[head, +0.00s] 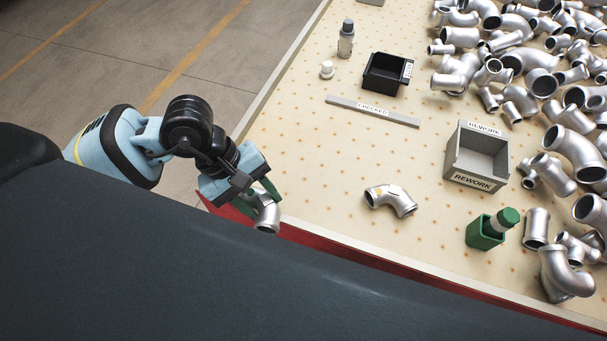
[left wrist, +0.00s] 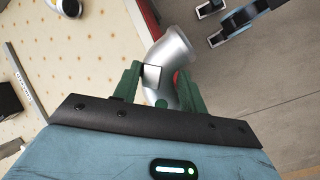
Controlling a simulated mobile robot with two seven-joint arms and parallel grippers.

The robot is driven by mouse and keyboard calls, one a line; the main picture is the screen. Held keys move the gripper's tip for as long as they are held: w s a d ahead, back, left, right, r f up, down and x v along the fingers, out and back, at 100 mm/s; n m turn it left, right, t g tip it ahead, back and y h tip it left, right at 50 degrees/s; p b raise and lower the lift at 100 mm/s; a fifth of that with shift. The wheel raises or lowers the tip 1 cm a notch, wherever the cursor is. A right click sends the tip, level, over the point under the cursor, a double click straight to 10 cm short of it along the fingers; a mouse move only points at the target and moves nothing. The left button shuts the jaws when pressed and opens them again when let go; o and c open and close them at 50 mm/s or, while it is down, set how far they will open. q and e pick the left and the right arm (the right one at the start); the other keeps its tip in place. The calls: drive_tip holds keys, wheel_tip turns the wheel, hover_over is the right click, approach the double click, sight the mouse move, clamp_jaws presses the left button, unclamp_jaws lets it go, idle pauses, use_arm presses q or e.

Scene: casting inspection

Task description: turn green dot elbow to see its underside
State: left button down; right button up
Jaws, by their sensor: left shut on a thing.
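A silver elbow (head: 267,217) is held in my left gripper (head: 264,193) just off the table's near left edge. One open end of it points down in the head view. In the left wrist view the elbow (left wrist: 172,50) sits between the two green fingers (left wrist: 158,88), which are shut on it. A pale square patch and a small green spot show on it there, close to the fingers. The fingers hide part of its body. My right gripper is in neither view.
Another elbow (head: 391,199) with a yellowish mark lies on the table. A grey REWORK bin (head: 451,166), a black tray (head: 370,80), a CHECKED strip (head: 345,104) and a green holder with a marker (head: 477,235) stand around it. Many pipe fittings crowd the right side.

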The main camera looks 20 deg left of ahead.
sight(272, 221)
use_arm(q)
drive_tip(key=d+n, duration=0.1)
drive_tip(key=s+d+n+t, duration=0.1)
drive_tip(key=n, duration=0.1)
drive_tip(key=shift+s+f+n+t, duration=0.3)
drive_tip(key=shift+f, duration=0.1)
drive_tip(key=shift+s+d+r+n+t+y, duration=0.1)
drive_tip(key=shift+s+d+n+t+y, duration=0.35)
drive_tip(key=shift+n, duration=0.75)
drive_tip(key=shift+s+d+r+n+t, duration=0.15)
drive_tip(key=shift+s+d+n+t, duration=0.3)
drive_tip(key=shift+n, duration=0.35)
drive_tip(key=shift+w, duration=0.1)
